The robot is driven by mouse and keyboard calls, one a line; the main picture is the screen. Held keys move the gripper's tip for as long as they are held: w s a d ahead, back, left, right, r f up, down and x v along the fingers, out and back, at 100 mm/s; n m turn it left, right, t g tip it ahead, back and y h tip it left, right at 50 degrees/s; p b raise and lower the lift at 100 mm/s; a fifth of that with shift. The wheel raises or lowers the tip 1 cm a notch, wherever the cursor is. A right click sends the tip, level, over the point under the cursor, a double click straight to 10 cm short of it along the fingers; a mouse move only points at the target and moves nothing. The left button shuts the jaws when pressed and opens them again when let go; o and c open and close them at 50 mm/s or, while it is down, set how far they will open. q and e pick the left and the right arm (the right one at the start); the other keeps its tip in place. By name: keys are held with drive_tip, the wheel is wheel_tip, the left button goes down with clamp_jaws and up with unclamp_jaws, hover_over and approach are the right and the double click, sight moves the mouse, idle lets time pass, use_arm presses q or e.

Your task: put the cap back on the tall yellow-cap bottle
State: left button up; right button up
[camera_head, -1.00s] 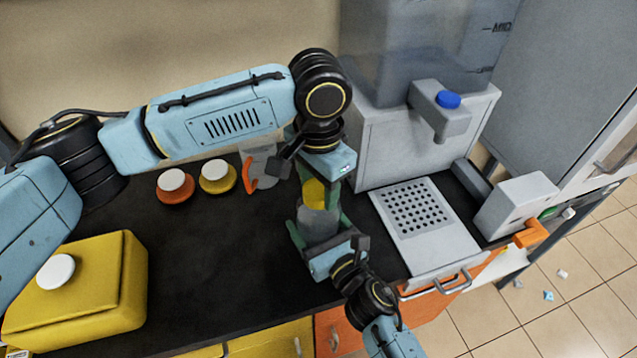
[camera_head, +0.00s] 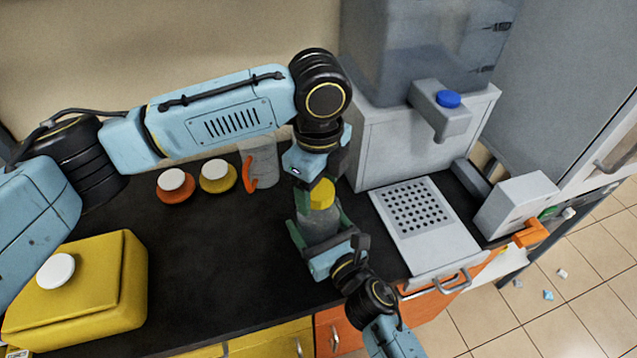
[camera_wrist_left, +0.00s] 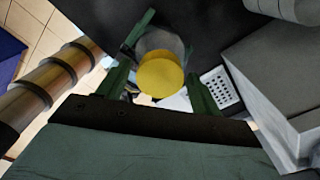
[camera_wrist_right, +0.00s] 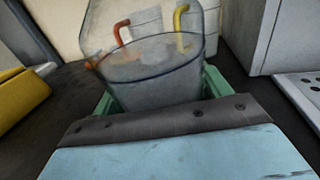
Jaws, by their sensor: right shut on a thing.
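The tall bottle (camera_head: 319,226) is grey and translucent and stands upright over the counter, with its yellow cap (camera_head: 321,193) at its top. In the left wrist view the cap (camera_wrist_left: 161,76) lies over the grey bottle shoulder (camera_wrist_left: 160,42); how tightly it is seated cannot be told. My left gripper (camera_head: 312,172) is just above the cap. Its green fingers (camera_wrist_left: 160,88) are apart on either side of the cap in its wrist view, with gaps. My right gripper (camera_head: 318,243) is shut on the bottle's body (camera_wrist_right: 155,85) from the front.
An orange-handled jug (camera_head: 262,160) and two white-topped lids, orange (camera_head: 174,188) and yellow (camera_head: 217,178), are at the back left. A yellow box (camera_head: 85,290) is front left. A grey machine (camera_head: 425,130) with a perforated plate (camera_head: 420,210) stands right. The middle-left counter is clear.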

use_arm(q)
drive_tip(key=shift+o, duration=0.5)
wheel_tip(320, 180, up, 12)
idle(0.3)
use_arm(e)
drive_tip(key=o, duration=1.9)
drive_tip(key=shift+o, duration=0.2)
